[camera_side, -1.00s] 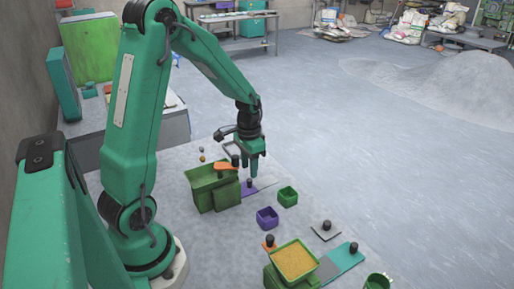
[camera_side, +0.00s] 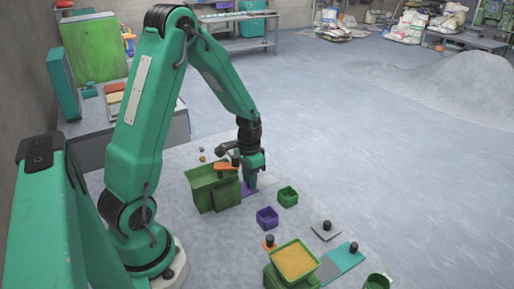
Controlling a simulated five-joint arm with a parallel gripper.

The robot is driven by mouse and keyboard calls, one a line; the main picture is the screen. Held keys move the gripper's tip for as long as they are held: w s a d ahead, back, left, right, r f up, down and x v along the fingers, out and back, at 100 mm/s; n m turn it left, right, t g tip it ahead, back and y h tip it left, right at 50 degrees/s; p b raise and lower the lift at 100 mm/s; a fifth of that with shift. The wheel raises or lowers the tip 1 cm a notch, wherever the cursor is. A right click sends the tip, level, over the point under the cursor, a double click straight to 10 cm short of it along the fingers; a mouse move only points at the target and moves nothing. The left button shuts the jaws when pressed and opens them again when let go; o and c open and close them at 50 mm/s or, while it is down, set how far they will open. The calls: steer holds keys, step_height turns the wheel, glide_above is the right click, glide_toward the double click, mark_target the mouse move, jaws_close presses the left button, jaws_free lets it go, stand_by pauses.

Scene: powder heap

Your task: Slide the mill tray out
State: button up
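The green mill (camera_side: 208,190) stands on the grey work surface, left of centre, with an orange lever (camera_side: 225,167) and dark knob on top. A flat purple piece (camera_side: 249,193), which looks like the mill's tray, shows at the mill's right side, mostly hidden by my fingers. My gripper (camera_side: 252,185) points down with its fingertips low over this purple piece, close beside the mill. The knob on the piece is hidden, and I cannot tell whether the fingers are shut on it.
A purple cup (camera_side: 267,218) and a green cup (camera_side: 288,196) stand to the right and front of the mill. A second green unit filled with yellow powder (camera_side: 294,261) is in front. A grey plate with a knob (camera_side: 326,231) lies farther right.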

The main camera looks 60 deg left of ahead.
jaws_close()
steer(key=shift+w, duration=5.15)
steer(key=shift+o, duration=1.4)
jaws_free()
steer(key=shift+r, duration=0.1)
step_height(320, 180, up, 7)
steer(key=shift+r, duration=0.2)
